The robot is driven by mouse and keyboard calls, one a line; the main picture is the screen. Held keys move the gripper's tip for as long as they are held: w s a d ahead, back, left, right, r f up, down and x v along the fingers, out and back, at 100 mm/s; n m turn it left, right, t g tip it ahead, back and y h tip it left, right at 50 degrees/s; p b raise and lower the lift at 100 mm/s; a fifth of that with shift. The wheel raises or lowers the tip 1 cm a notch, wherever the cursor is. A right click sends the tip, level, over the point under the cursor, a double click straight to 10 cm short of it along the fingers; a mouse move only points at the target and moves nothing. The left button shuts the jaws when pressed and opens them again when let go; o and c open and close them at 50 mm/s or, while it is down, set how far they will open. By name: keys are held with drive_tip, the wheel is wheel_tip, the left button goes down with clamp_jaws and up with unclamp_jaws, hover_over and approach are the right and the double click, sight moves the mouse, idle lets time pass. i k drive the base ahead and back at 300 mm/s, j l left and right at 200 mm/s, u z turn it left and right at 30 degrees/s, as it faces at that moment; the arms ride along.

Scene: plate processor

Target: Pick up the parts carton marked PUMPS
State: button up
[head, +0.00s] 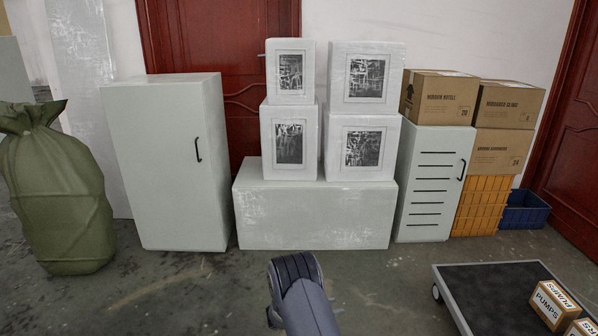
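A small brown carton marked PUMPS (553,305) sits on a dark flat trolley (480,285) at the lower right. The word shows on its front and on its white top label. A second small carton (585,328) stands beside it, cut off by the frame's corner; only the letters "RS" are legible. A grey link of my arm shows at the bottom middle, left of the trolley. My gripper is not in view.
White cabinets (165,165) and wrapped white boxes (314,215) line the back wall. Brown cartons (440,97) top a vented cabinet (432,190) and orange crates (480,207). A blue bin (525,212) stands behind the trolley. A green sack (55,195) stands left. The middle floor is clear.

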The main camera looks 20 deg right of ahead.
sight(554, 306)
drive_tip(key=i+l+z, duration=0.15)
drive_tip(key=i+z, duration=0.35)
drive_tip(key=i, duration=0.35)
drive_tip(key=i+j+z, duration=0.25)
drive_tip(key=i+z, duration=0.2)
drive_tip(key=i, duration=0.4)
drive_tip(key=i+l+z, duration=0.15)
drive_tip(key=z, duration=0.3)
drive_tip(key=i+z, duration=0.6)
drive_tip(key=z, duration=0.3)
drive_tip(key=i+j+z, duration=0.1)
drive_tip(key=i+z, duration=0.15)
drive_tip(key=z, duration=0.2)
drive_tip(key=i+j+z, duration=0.2)
drive_tip(key=z, duration=0.25)
